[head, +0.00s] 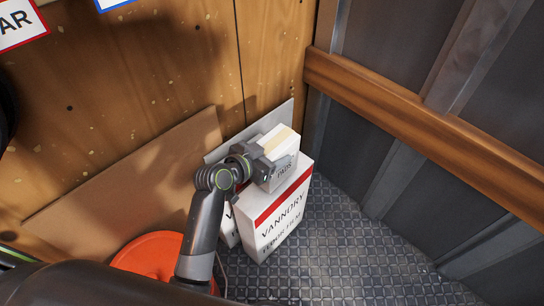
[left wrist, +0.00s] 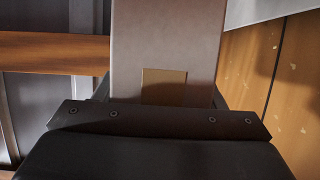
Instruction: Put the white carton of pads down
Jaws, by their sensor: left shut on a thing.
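The white carton of pads (head: 284,174) has "PADS" on its side and a tan strip on its top. My left gripper (head: 264,166) is shut on it. The carton is at the top of a larger white box (head: 276,218) with a red band, marked "VANNORY". I cannot tell whether the carton touches that box or is just above it. In the left wrist view the carton (left wrist: 168,45) fills the middle above the gripper (left wrist: 163,112), with a brown patch low on its face. My right gripper is not in view.
An orange round thing (head: 150,258) lies at the lower left by my arm. A wooden wall (head: 130,70) with a leaning brown board (head: 140,180) stands behind. A wooden rail (head: 420,125) runs along the dark right wall. The patterned metal floor (head: 350,255) is clear at right.

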